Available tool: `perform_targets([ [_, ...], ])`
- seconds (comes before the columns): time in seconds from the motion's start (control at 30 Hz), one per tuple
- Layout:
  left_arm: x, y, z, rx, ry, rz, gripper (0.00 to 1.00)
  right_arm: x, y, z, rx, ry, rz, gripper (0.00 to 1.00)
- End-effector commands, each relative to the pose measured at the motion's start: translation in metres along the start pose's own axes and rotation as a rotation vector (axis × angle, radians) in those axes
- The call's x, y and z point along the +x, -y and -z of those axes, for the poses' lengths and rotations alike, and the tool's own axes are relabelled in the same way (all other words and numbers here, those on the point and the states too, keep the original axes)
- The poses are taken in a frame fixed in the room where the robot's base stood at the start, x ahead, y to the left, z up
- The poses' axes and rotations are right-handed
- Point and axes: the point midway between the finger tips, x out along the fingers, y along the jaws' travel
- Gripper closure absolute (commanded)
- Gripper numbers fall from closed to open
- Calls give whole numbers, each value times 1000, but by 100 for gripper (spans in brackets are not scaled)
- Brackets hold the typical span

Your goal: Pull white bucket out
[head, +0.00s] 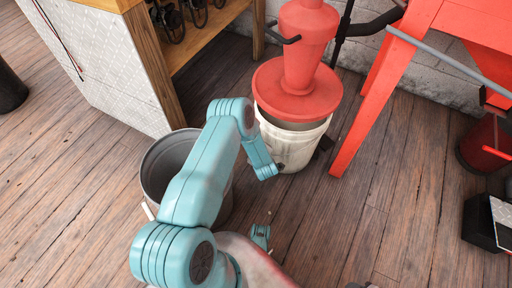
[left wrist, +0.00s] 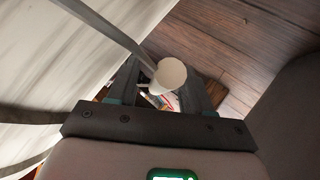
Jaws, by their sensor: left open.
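The white bucket (head: 295,154) stands upright on the plank floor in the head view, against the back wall side. A wide red disc and a red cone-shaped body (head: 302,50) sit on top of it. My teal left arm crosses in front and its bent link covers the bucket's lower left in the picture. I cannot make out my left gripper's fingers in the head view. In the left wrist view my left gripper (left wrist: 160,78) is open. A small white cup-like thing (left wrist: 170,74) shows between its fingers; I cannot tell whether they touch it.
A grey metal bucket (head: 160,166) stands left of the white bucket, partly behind my arm. A wooden bench with a checkered metal side (head: 122,75) is at left. A red stand (head: 381,88) rises at right.

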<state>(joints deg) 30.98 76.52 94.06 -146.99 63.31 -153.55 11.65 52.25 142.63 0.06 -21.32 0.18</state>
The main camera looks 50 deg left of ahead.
Motion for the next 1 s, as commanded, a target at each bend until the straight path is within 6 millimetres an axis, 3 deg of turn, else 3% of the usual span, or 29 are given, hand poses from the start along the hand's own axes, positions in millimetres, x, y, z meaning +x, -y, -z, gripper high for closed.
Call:
perform_targets([
  [0.17, 0, 0, 0, 0, 0, 0, 53, 0, 0, 0, 0, 0, 0, 57],
  [0.3, 0, 0, 0, 0, 0, 0, 99, 0, 0, 0, 0, 0, 0, 57],
  [1.0, -1, 0, -1, 0, 1, 1, 100, 0, 0, 0, 0, 1, 0, 57],
])
